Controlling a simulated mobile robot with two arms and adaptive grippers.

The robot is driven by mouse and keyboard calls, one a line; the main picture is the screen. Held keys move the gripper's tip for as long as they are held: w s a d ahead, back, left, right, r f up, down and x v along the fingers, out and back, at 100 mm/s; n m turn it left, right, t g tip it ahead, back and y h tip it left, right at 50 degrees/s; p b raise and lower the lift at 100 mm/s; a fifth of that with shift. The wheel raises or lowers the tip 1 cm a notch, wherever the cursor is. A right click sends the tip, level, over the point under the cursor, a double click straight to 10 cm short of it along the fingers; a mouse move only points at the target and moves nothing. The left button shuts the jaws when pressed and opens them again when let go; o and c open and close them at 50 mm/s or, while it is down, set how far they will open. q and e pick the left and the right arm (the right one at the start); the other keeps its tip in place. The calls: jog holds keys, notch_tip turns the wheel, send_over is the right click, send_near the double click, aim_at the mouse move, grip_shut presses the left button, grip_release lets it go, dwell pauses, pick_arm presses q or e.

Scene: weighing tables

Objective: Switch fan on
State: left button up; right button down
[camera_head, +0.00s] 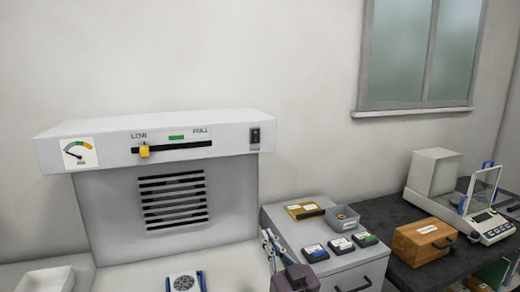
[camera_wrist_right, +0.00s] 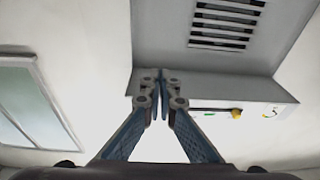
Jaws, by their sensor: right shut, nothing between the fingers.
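The fume hood (camera_head: 230,120) stands against the wall, with a dark rocker switch (camera_head: 255,135) at the right end of its front panel. A slider with a yellow knob (camera_head: 144,151) sits near the LOW end, below a green mark. My right gripper (camera_head: 268,240) is low and to the right of the hood, below the switch and apart from it. Its blue fingers are shut and empty. In the right wrist view the closed fingertips (camera_wrist_right: 161,78) overlap the hood's panel edge; the yellow knob (camera_wrist_right: 236,113) shows to their right. The switch is not seen there. My left gripper is not in view.
A gauge (camera_head: 79,153) is at the panel's left end. A grey cabinet (camera_head: 335,262) right of the hood holds a grey bin (camera_head: 342,218) and several small boxes. A wooden box (camera_head: 422,242) and a balance (camera_head: 490,227) stand on the dark table. Air before the panel is clear.

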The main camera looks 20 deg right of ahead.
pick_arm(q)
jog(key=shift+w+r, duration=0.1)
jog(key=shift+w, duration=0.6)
pick_arm(e)
notch_tip(320, 180, up, 15)
jog(key=w+d+t, duration=0.1)
jog(key=d+t, duration=0.1)
jog(key=t, duration=0.3)
jog(key=shift+f+m+h, duration=0.2)
jog(key=shift+m+h, duration=0.1)
jog(key=shift+m, duration=0.1)
jog(key=shift+w, duration=0.1)
jog(key=p, duration=0.5)
send_near(256, 138)
notch_tip(256, 138, up, 4)
jog(key=w, duration=0.2)
jog(key=shift+w+a+f+p, duration=0.1)
jog(key=shift+w+f+p, duration=0.1)
jog(key=shift+w, duration=0.5)
jog(key=shift+w+f+p, duration=0.1)
jog(key=shift+w+p, duration=0.1)
jog(key=shift+w, duration=0.5)
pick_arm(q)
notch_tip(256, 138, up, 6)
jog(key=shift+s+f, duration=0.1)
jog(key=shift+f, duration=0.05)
